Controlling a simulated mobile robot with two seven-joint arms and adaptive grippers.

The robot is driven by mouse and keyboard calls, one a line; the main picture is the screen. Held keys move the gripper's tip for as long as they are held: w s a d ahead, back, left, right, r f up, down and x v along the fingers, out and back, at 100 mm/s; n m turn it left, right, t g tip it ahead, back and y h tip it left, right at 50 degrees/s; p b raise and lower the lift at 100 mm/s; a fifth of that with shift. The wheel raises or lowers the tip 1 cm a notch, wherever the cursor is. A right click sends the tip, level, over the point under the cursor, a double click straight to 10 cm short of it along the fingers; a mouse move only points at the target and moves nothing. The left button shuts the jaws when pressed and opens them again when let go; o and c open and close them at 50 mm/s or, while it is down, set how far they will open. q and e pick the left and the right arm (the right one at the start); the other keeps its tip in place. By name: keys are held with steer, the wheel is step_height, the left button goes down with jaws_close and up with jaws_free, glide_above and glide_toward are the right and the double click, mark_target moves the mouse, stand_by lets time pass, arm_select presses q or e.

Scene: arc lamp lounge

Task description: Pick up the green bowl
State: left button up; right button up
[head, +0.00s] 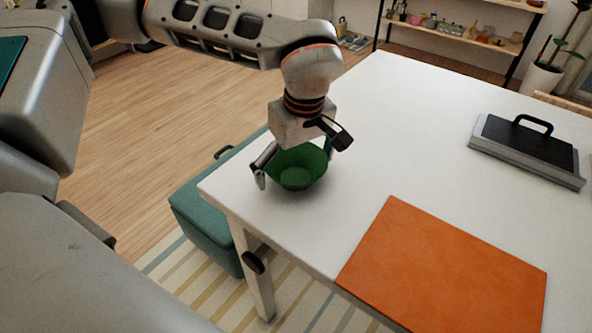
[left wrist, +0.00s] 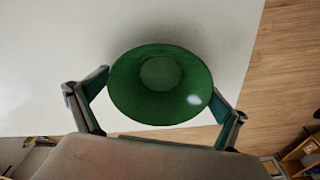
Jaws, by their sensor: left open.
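The green bowl (head: 298,170) stands upright near the left corner of the white table (head: 400,130). My left gripper (head: 293,168) is above the bowl, pointing down, with its fingers spread on either side of it. In the left wrist view the bowl (left wrist: 160,85) looks empty and lies between the two open fingers of the left gripper (left wrist: 158,110). Whether the fingers touch the bowl's rim cannot be told. My right gripper is not in view.
An orange mat (head: 445,265) lies on the table in front. A black and grey object with a handle (head: 525,145) is at the right. A teal box (head: 205,205) stands on the floor beside the table. The middle of the table is clear.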

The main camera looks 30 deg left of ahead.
mark_target(295, 178)
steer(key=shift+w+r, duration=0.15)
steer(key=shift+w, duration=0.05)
arm_select(q)
steer(key=c, duration=1.4)
steer(key=shift+o, duration=0.2)
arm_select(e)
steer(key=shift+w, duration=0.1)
arm_select(q)
steer(key=shift+r, duration=0.1)
steer(key=shift+r, duration=0.4)
step_height(295, 178, up, 19)
steer(key=p, duration=0.3)
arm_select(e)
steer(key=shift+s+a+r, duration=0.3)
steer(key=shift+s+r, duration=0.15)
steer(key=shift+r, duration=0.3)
